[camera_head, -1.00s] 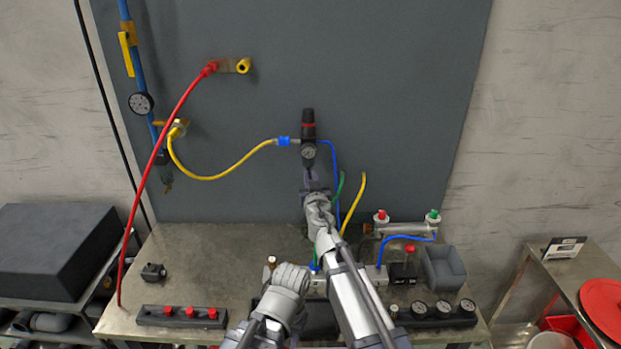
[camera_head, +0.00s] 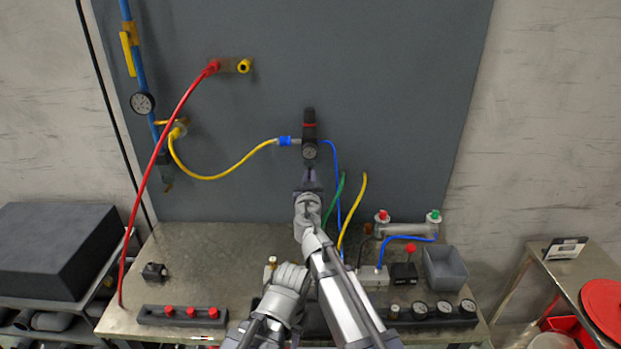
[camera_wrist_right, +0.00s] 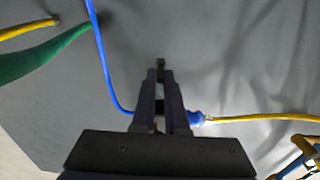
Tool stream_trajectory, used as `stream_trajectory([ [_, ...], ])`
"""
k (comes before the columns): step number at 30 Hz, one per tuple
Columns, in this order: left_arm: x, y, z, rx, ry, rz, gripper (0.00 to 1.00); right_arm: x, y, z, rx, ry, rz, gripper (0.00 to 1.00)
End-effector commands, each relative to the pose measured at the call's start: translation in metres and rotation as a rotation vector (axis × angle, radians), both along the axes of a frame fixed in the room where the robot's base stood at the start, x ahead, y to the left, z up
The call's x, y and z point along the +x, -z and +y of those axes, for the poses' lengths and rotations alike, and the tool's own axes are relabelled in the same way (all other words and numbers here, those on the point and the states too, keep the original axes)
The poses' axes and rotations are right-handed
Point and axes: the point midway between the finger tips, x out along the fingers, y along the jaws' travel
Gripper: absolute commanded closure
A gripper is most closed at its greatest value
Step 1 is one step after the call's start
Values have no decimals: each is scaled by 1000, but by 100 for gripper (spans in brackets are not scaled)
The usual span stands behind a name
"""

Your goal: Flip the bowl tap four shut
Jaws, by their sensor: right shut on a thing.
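The regulator (camera_head: 309,130) with a red ring and a round gauge (camera_head: 310,152) hangs on the grey panel. A yellow hose meets it at a blue fitting on its left, and a blue hose leaves it on the right. My right gripper (camera_head: 310,178) is just below the gauge, shut on a small part under the regulator that I take for the bowl tap. In the right wrist view the jaws (camera_wrist_right: 161,82) are close together over the unit, with a dark piece at their tips. The jaws mostly hide the tap, so its setting cannot be read. My left wrist shows low in front; its jaws are hidden.
A green hose (camera_head: 334,196) and a yellow hose (camera_head: 353,212) rise close to the right of my right wrist. A red hose (camera_head: 160,160) arcs at the left. Gauges and red buttons line the bench (camera_head: 210,260) front. A grey bin (camera_head: 445,268) stands right.

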Motion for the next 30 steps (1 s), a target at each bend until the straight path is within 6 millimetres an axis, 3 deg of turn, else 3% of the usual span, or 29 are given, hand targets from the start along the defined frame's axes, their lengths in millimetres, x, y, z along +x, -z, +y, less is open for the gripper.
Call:
stream_trajectory([
  [6,0,0,0,0,0,0,60,0,0,0,0,1,0,100],
  [7,0,0,0,0,0,0,60,0,0,0,0,1,0,86],
  [14,0,0,0,0,0,0,60,0,0,0,0,0,0,60],
  [23,0,0,0,0,0,0,60,-1,0,-1,0,0,0,59],
  [30,0,0,0,0,0,0,60,-18,0,-5,0,1,0,59],
])
